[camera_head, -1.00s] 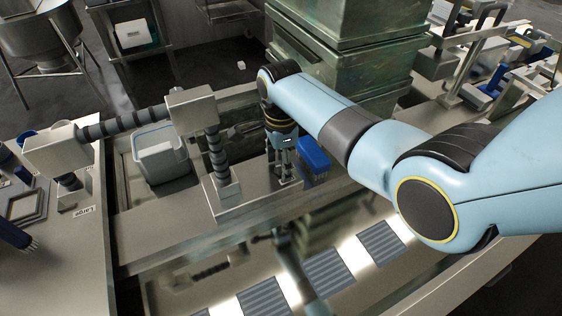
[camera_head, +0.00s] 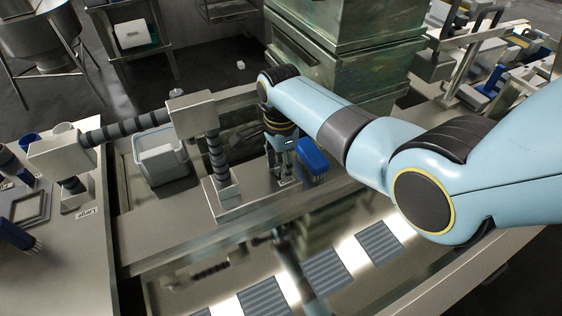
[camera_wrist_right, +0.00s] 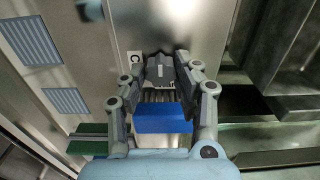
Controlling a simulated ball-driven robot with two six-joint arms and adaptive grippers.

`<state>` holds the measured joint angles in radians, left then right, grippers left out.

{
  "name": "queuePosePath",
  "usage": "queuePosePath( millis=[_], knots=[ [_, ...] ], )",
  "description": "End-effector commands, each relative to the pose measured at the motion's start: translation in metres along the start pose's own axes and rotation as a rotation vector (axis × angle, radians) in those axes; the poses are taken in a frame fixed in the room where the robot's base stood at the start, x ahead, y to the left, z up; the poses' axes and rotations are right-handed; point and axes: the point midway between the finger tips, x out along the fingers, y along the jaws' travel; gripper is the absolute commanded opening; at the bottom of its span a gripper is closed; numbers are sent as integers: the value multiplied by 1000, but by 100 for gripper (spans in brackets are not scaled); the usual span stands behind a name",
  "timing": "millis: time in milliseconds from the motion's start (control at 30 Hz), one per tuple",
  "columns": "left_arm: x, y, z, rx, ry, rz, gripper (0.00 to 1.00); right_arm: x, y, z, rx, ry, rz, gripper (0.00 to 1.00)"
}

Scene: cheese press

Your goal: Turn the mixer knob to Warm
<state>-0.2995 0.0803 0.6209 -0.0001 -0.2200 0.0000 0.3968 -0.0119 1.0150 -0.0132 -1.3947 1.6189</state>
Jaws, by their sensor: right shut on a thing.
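In the right wrist view, a small grey knob-like piece (camera_wrist_right: 159,74) with a pale mark sits between the fingertips of my right gripper (camera_wrist_right: 160,66). The fingers are closed against its sides. In the head view, my right gripper (camera_head: 282,160) points down at the metal counter beside the mixer tap's upright (camera_head: 218,160). The knob there is mostly hidden by the gripper. A small label (camera_head: 287,182) shows at its foot, too small to read. My left gripper is not in view.
A blue brush (camera_head: 312,157) stands close to the right of the gripper; its blue body (camera_wrist_right: 162,119) also shows in the wrist view. A grey-white bin (camera_head: 160,155) stands left of the tap. Stacked green metal boxes (camera_head: 345,60) rise behind my right arm.

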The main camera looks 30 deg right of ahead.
Motion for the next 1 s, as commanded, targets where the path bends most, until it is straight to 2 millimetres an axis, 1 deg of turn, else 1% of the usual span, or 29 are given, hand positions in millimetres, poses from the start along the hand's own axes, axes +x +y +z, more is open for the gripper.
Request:
queuePosePath(
  millis=[33, 167, 200, 433, 567, 667, 900, 1000],
  knots=[
    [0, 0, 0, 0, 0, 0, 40, 0, 0, 2, -1, -5, -2, 35],
    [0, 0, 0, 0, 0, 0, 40, 0, 0, 2, 0, -4, -2, 52],
    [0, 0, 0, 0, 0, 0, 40, 0, 0, 2, 0, -4, -2, 53],
    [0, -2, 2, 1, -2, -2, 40, -1, 0, 1, 0, -3, -1, 53],
    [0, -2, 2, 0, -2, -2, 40, -9, -1, 1, 1, -2, -3, 53],
    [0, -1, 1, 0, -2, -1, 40, -26, -2, 1, 0, -3, -6, 53],
    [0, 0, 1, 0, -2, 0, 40, -80, -2, 2, 0, -3, -6, 53],
    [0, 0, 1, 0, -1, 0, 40, -98, -1, 2, 0, -3, -5, 53]
  ],
)
